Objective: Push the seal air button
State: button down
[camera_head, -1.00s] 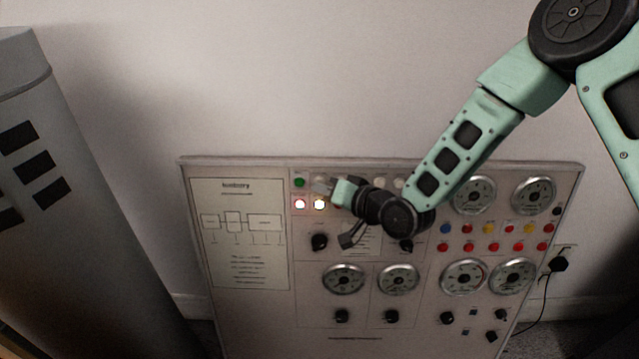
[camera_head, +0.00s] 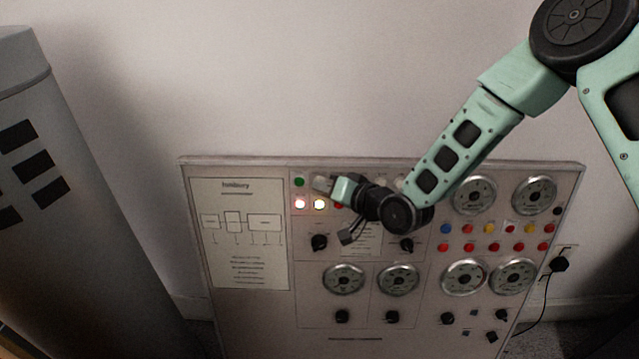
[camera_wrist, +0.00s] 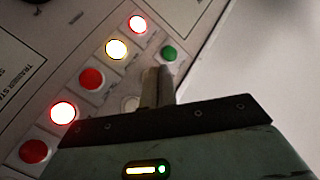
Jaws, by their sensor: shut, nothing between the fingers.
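The control panel (camera_head: 240,270) has rows of round buttons at its top. The labels are too small to read, so I cannot tell which is the seal air button. My gripper (camera_head: 319,184) is shut and empty at the upper button row, just right of the green button (camera_head: 299,182). In the wrist view my fingertips (camera_wrist: 157,73) point at the panel between the green button (camera_wrist: 169,54) and a pale button (camera_wrist: 131,103), partly hidden by the gripper. Contact cannot be told.
Beside the fingers, the wrist view shows a lit pinkish button (camera_wrist: 138,25), a lit yellow button (camera_wrist: 117,49) and several red ones. Gauges (camera_head: 344,279) and knobs fill the lower panel. A grey cabinet (camera_head: 90,200) stands left. Bare wall lies above.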

jog(key=shift+w, duration=0.25)
jog(key=shift+s, duration=0.15)
dwell(0.4)
jog(key=shift+s+r, duration=0.15)
jog(key=shift+s, duration=0.45)
jog(key=shift+s+a+r+p, duration=0.15)
jog(key=shift+s+r, duration=0.1)
jog(key=shift+s, duration=1)
jog(key=shift+s+d+r+p, duration=0.15)
jog(key=shift+s+r, duration=0.1)
jog(key=shift+s, duration=1)
jog(key=shift+a, duration=0.1)
